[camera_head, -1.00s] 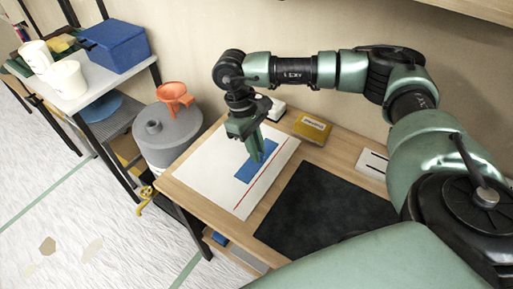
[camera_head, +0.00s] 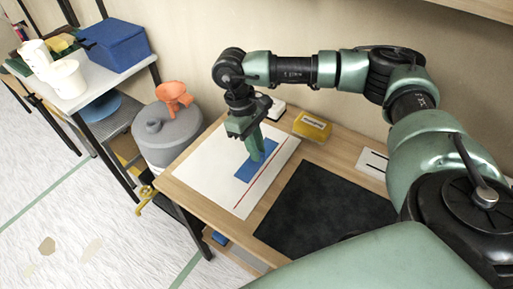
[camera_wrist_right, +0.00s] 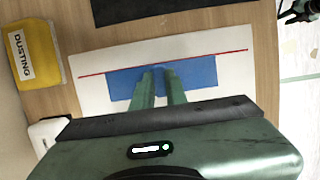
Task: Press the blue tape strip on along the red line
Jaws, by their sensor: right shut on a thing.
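The blue tape strip (camera_head: 243,172) lies on a white sheet (camera_head: 200,165) on the wooden table, close beside the red line (camera_head: 254,188). In the right wrist view the strip (camera_wrist_right: 206,72) runs along the red line (camera_wrist_right: 92,76), near or touching it; the exact gap is hard to tell. My right gripper (camera_head: 257,156) points down at the strip, its fingertips at the strip's middle. In the wrist view its fingers (camera_wrist_right: 160,72) are close together over the strip and hide part of it.
A dark mat (camera_head: 325,212) lies beside the sheet. A yellow box (camera_head: 312,126) labelled DUSTING and a white item (camera_head: 276,107) stand near the wall. A grey container (camera_head: 168,138) with an orange funnel (camera_head: 174,94) stands left of the table. A blue box (camera_head: 115,46) sits on a shelf.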

